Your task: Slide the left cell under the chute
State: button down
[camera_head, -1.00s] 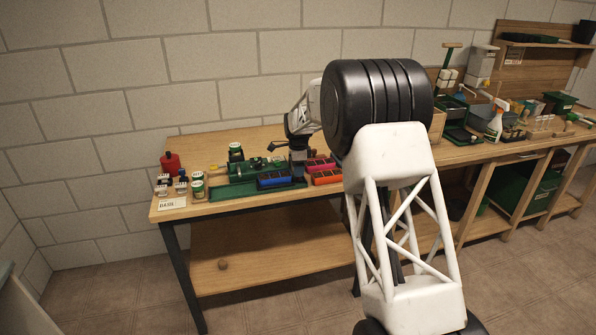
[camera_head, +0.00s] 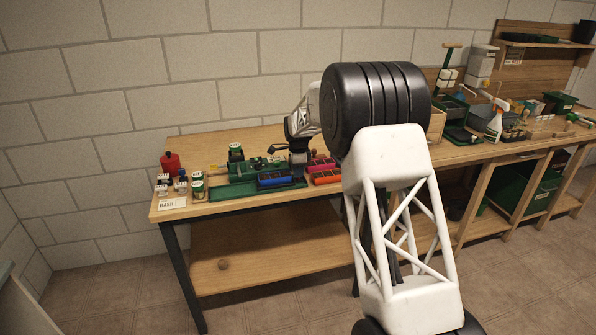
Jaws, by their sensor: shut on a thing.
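A green seedling rack or tray (camera_head: 230,193) stands on the left part of the wooden bench. A blue cell block (camera_head: 274,180) sits at its right side, with dark contents. A green fixture (camera_head: 240,170) stands behind it; I cannot tell which part is the chute. My gripper (camera_head: 299,170) points down just behind and right of the blue cell block. Its fingertips are small and partly hidden behind the cells, so what they hold is hard to make out. Red and orange cell blocks (camera_head: 326,178) sit right of the blue one.
A red container (camera_head: 170,163), several small jars (camera_head: 197,187) and a white label card (camera_head: 172,203) stand at the bench's left end. My arm hides the bench's middle. Trays, a spray bottle (camera_head: 495,124) and tools crowd the right side. The lower shelf (camera_head: 270,255) is mostly clear.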

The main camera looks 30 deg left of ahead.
aim_at(275, 175)
jog(key=s+a, duration=0.6)
jog(key=shift+s+a, duration=0.15)
jog(key=c, duration=1)
grip_release()
jog(key=shift+r, duration=0.1)
jog(key=shift+s+r, duration=0.2)
jog(key=shift+r, duration=3.65)
